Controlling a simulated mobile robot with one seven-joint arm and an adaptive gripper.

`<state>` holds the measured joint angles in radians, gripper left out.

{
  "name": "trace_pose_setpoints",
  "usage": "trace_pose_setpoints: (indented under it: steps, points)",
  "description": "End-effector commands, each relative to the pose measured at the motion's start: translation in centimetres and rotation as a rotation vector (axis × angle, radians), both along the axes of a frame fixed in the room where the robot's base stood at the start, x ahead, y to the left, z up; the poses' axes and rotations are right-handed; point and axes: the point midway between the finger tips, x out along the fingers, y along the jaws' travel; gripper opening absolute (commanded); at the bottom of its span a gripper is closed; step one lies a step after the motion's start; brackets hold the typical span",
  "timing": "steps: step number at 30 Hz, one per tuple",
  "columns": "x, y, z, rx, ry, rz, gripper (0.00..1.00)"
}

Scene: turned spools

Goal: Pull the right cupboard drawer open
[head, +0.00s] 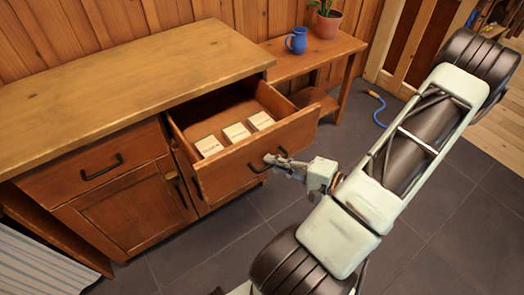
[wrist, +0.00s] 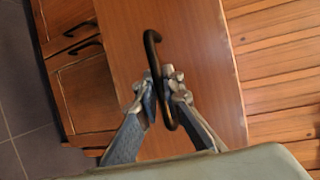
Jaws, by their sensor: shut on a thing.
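The right drawer (head: 240,171) of the wooden cupboard (head: 120,85) stands well out from the cupboard front in the head view. Several pale labelled boxes or cards lie inside it. My gripper (head: 275,162) is at the drawer front, shut on its dark curved handle (head: 283,152). In the wrist view my gripper (wrist: 167,92) has its two fingers on either side of the black handle (wrist: 151,50), with the drawer front (wrist: 195,50) behind.
The left drawer (head: 70,178) is shut, above a cupboard door (head: 130,215). A side table (head: 285,68) at the right holds a blue jug (head: 296,40) and a potted plant (head: 328,22). A blue cord (head: 379,112) lies on the floor. The tiled floor before the drawer is clear.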

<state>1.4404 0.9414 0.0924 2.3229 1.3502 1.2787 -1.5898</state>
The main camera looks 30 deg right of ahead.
Motion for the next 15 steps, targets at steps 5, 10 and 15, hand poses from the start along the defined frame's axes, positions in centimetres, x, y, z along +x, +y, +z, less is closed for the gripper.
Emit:
trace_pose_setpoints:
  steps: [5,10,15]
  points:
    - [-2.0,-0.1,0.0,0.0,-0.001,-0.001,0.0]
    - [-2.8,-0.1,0.0,0.0,-0.001,0.0,0.0]
    - [-2.9,-0.1,0.1,0.0,-0.001,0.0,0.0]
